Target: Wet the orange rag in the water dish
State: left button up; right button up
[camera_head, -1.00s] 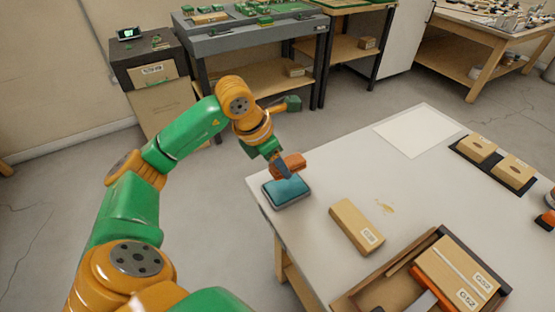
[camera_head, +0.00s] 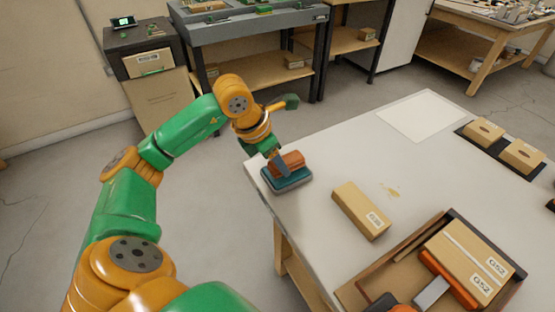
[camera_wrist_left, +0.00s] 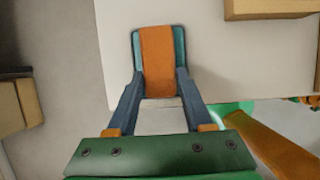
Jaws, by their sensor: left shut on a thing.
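The orange rag (camera_head: 293,158) is a folded block held in my left gripper (camera_head: 284,168). The water dish (camera_head: 290,182), a teal rectangular tray, sits at the near-left corner of the white table. The rag is directly over the dish and low, at about rim height. I cannot tell whether it touches the water. In the left wrist view, the left fingers (camera_wrist_left: 160,84) are shut on the near end of the rag (camera_wrist_left: 158,55), which covers most of the dish (camera_wrist_left: 136,44). My right gripper is not in view.
A cardboard box (camera_head: 361,210) lies right of the dish on the table. A brown tray (camera_head: 392,262) with boxes and an orange-and-grey object stands at the lower right. A white sheet (camera_head: 421,116) lies at the back. The table around the dish is clear.

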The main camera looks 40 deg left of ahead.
pick_arm(q)
jog(key=shift+f+b, duration=0.55)
jog(key=shift+f, duration=0.05)
dwell(1.2)
notch_tip(320, 180, up, 7)
jog(key=p, duration=0.6)
jog(key=shift+r, duration=0.15)
